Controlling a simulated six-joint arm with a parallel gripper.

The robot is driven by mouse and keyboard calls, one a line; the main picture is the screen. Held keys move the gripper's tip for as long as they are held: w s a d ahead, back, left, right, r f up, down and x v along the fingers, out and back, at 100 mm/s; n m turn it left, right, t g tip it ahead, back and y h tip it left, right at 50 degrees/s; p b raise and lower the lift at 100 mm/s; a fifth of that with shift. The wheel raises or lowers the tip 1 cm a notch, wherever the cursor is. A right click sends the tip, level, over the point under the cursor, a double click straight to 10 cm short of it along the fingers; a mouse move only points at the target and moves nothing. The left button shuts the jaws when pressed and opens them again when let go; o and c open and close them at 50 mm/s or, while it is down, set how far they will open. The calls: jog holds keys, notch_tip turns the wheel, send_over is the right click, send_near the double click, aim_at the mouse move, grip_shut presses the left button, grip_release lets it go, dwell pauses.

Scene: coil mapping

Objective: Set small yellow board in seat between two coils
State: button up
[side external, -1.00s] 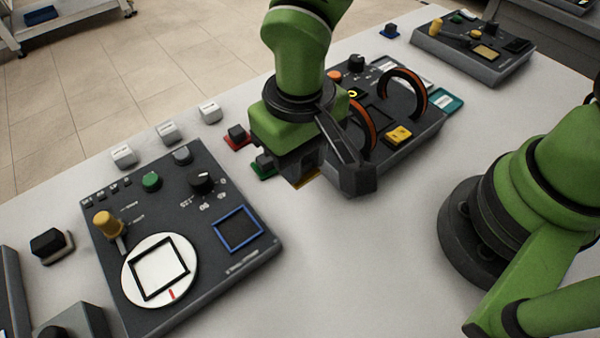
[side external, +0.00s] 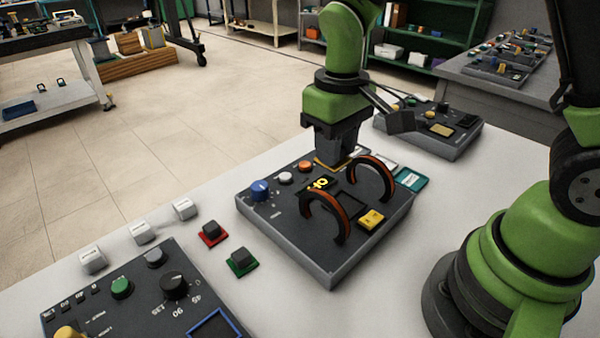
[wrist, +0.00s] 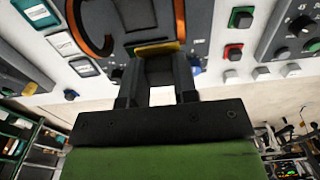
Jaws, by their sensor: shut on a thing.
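My gripper (side external: 335,155) is shut on the small yellow board (side external: 325,165), whose thin edge shows beneath the fingers. The board also shows between the fingertips in the wrist view (wrist: 158,48). It is held over the back part of the dark coil panel (side external: 285,238). Two upright orange-and-black coils stand on the panel, a near-left one (side external: 336,214) and a far-right one (side external: 383,170). The dark square seat (side external: 348,204) lies between them and looks empty. My gripper is behind the seat, apart from both coils. The gap between board and panel is unclear.
A yellow block (side external: 371,219) sits at the panel's right front. A blue knob (side external: 260,190) and buttons line its back left. Red (side external: 211,235) and green (side external: 242,262) pads lie to the left. Another panel (side external: 438,118) stands behind right. White table is clear in front.

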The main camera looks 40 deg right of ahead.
jog(key=d, duration=0.4)
send_near(345, 207)
jog(key=shift+f, duration=2.75)
jog(key=shift+f, duration=0.5)
jog(key=o, duration=1.5)
jog(key=shift+c, duration=0.2)
notch_tip(345, 207, up, 7)
